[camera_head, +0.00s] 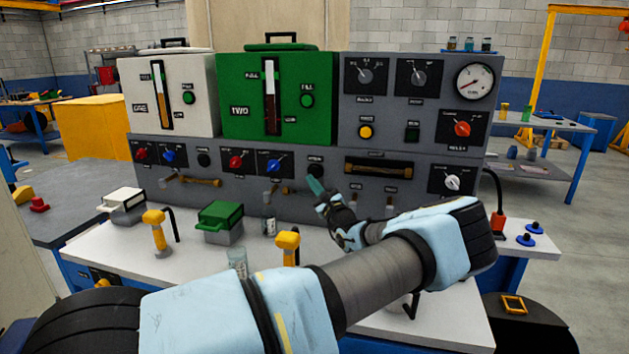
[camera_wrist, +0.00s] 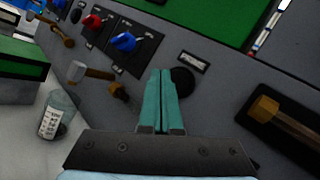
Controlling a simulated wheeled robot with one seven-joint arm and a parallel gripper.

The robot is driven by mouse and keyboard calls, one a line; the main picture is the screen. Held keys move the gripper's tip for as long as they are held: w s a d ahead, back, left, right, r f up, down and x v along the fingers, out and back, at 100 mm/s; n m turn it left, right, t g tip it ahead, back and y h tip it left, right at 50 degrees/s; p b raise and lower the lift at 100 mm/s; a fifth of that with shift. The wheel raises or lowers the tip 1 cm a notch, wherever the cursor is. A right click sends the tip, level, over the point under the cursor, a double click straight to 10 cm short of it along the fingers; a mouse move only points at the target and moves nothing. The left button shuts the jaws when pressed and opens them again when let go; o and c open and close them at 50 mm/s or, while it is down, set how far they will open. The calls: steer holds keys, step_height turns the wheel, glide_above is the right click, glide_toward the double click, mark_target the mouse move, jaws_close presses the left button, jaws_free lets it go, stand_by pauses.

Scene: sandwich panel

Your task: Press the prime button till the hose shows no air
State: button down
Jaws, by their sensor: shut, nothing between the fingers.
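A round black button (camera_head: 316,171) with a small label above it sits on the lower grey panel; the label is too small to read for sure. In the wrist view this button (camera_wrist: 184,81) shows just right of my fingertips, partly covered by them. My gripper (camera_head: 315,186) is shut and empty, its teal fingers (camera_wrist: 161,72) pointing at the panel close to the button; I cannot tell whether they touch. A similar black button (camera_head: 203,160) is further left. A brown-amber hose (camera_head: 378,168) lies in a dark window right of my gripper, also in the wrist view (camera_wrist: 290,124); air in it cannot be made out.
Blue knob (camera_head: 273,166) and red knob (camera_head: 236,162) sit left of my gripper. Above are a green tank (camera_head: 235,125) and a white tank (camera_head: 200,75). The white bench holds yellow-handled tools (camera_head: 155,218), a green-lidded box (camera_head: 221,215) and a glass (camera_head: 237,262).

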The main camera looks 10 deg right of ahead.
mark_target(309, 170)
steer(key=shift+w+d+b, duration=0.35)
steer(key=shift+w+d, duration=0.15)
steer(key=shift+w, duration=0.35)
steer(key=shift+r, duration=0.1)
steer(key=shift+w, duration=0.15)
stand_by(1.3)
steer(key=shift+w+d+b, duration=0.15)
steer(key=shift+w+b, duration=0.1)
steer(key=shift+b, duration=0.05)
steer(key=shift+w+d, duration=0.2)
steer(key=shift+w, duration=0.15)
stand_by(0.7)
steer(key=shift+s, duration=0.15)
steer(key=shift+s+a+p, duration=0.4)
steer(key=shift+s, duration=0.2)
